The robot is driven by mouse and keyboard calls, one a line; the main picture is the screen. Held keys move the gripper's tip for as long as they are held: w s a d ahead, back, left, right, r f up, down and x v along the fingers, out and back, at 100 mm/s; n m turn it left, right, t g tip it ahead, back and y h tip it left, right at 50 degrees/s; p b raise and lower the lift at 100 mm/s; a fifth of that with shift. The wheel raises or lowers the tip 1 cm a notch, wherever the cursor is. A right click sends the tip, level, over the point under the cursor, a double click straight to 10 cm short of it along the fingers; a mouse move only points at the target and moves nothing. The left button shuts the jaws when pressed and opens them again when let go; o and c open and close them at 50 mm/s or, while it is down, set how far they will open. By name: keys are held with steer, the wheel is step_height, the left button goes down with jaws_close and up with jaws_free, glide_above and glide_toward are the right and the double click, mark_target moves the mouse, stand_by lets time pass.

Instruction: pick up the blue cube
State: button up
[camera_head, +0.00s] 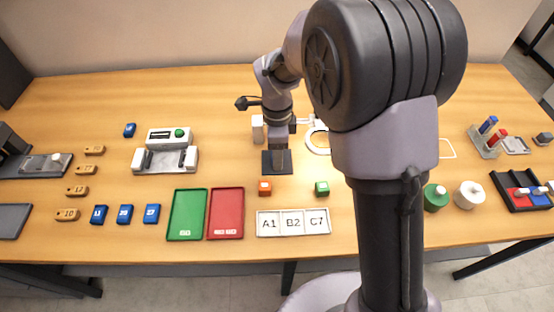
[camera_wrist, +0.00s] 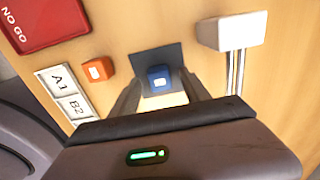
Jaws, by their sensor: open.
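The blue cube (camera_wrist: 159,80) has a white label on its face and sits at the dark square pad (camera_wrist: 152,58) in the wrist view. My gripper (camera_wrist: 163,80) is open, with one finger on each side of the cube in that picture. I cannot tell whether the fingers touch it. In the head view, my gripper (camera_head: 278,146) is over the dark pad (camera_head: 277,168), and the cube is hidden there.
An orange cube (camera_head: 264,188) and a green cube (camera_head: 322,188) lie in front of the pad. The labelled A1, B2, C7 tray (camera_head: 260,232) is nearer the front edge. A white block (camera_wrist: 230,30) stands close to the pad. Green (camera_head: 186,215) and red (camera_head: 226,215) trays lie left.

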jaws_close()
steer(key=shift+r, duration=0.15)
